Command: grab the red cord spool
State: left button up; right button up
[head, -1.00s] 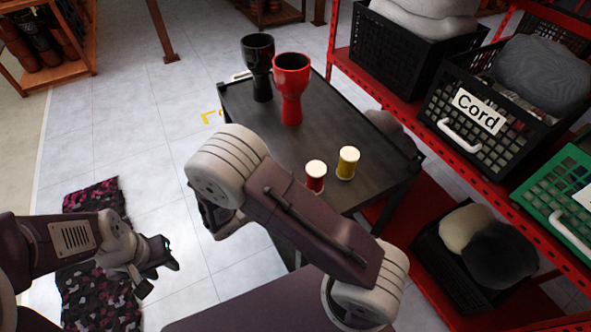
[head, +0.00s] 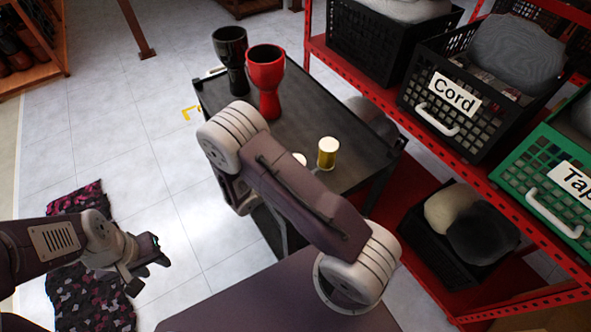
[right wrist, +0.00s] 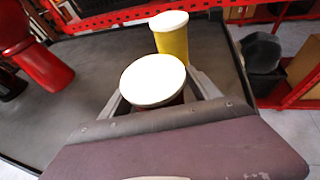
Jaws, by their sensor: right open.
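The red cord spool is mostly hidden behind my right arm in the head view, where only part of its white top (head: 299,159) shows. In the right wrist view the spool's white top (right wrist: 152,80) lies between the fingers, with a sliver of red below it. My right gripper (right wrist: 157,88) is open, one finger on each side of the spool; I cannot tell whether they touch it. In the head view its fingers are hidden behind the arm. My left gripper (head: 148,270) is open and empty, low on the left above the floor.
A yellow spool (head: 327,153) stands close beside the red one on the dark cart (head: 300,115); it also shows in the right wrist view (right wrist: 172,42). A red goblet drum (head: 266,80) and a black one (head: 231,60) stand farther back. A red shelf with crates (head: 455,95) is at right.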

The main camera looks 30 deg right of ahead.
aim_at(298, 159)
jog(key=shift+d+f, duration=0.1)
grip_shut()
jog(key=shift+r, duration=0.55)
notch_tip(298, 159, up, 3)
jog(key=shift+w+r, duration=0.1)
jog(key=s+d+r+p, duration=0.6)
jog(key=s+p, duration=0.3)
jog(key=p, duration=0.2)
jog(key=shift+s+d+r, duration=0.35)
jog(key=shift+d+r, duration=0.05)
jog(key=shift+r, duration=0.05)
